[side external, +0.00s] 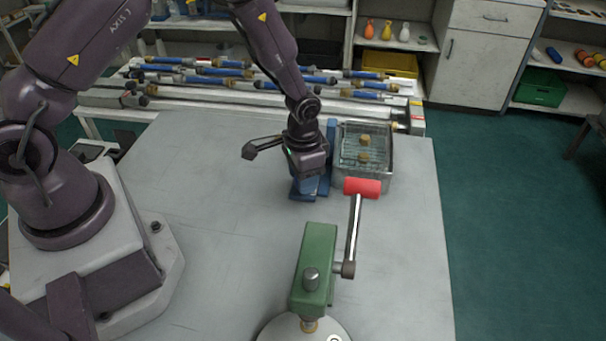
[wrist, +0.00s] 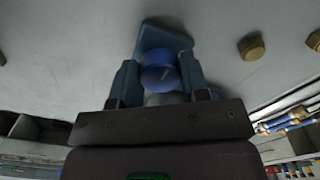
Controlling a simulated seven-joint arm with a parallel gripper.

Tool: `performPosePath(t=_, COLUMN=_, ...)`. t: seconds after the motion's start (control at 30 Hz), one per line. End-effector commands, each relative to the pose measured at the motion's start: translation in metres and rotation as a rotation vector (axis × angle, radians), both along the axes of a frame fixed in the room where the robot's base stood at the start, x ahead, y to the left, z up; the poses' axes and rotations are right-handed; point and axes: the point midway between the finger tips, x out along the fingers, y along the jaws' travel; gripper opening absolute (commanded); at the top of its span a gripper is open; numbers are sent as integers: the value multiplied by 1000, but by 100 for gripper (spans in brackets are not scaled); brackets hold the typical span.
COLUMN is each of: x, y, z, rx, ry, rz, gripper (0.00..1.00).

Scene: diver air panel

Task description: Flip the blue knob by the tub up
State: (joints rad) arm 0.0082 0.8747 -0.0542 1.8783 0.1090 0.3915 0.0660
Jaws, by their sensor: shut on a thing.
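The blue knob (wrist: 160,76) sits between the two fingers of my gripper (wrist: 160,82) in the wrist view, with a pale line on its round face. My gripper is shut on it. A blue stand (wrist: 163,36) shows behind the knob. In the side external view my gripper (side external: 307,172) is lowered over the blue stand (side external: 326,172) and hides the knob. The tub (side external: 388,170), a clear-looking box with a metal rim, stands just right of the stand. Two brass-coloured pieces (side external: 364,141) show within it.
A green post with a crank (side external: 318,262) and a red handle (side external: 362,187) stands in front, its handle close to the tub. Blue and grey tubes (side external: 225,72) lie on a rack behind. The table's (side external: 200,220) left middle is clear.

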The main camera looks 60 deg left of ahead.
Motion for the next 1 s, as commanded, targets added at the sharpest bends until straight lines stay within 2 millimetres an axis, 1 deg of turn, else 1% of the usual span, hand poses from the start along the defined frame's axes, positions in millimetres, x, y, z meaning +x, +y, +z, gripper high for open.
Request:
performPosePath(t=0.3, x=0, y=0, z=1, rx=0, ry=2, rz=-6, gripper=18)
performPosePath(t=0.33, x=0, y=0, z=1, rx=0, ry=2, rz=-6, gripper=44)
performPosePath(t=0.43, x=0, y=0, z=1, rx=0, ry=1, rz=-5, gripper=67)
performPosePath(t=0.67, x=0, y=0, z=0, rx=0, ry=1, rz=-3, gripper=67)
performPosePath(t=0.77, x=0, y=0, z=3, rx=0, ry=-1, rz=-2, gripper=67)
performPosePath(t=0.87, x=1, y=0, z=14, rx=0, ry=-3, rz=-2, gripper=67)
performPosePath(t=0.97, x=1, y=0, z=32, rx=0, ry=-5, rz=-1, gripper=67)
performPosePath(t=1.0, x=1, y=0, z=41, rx=0, ry=-6, rz=-1, gripper=67)
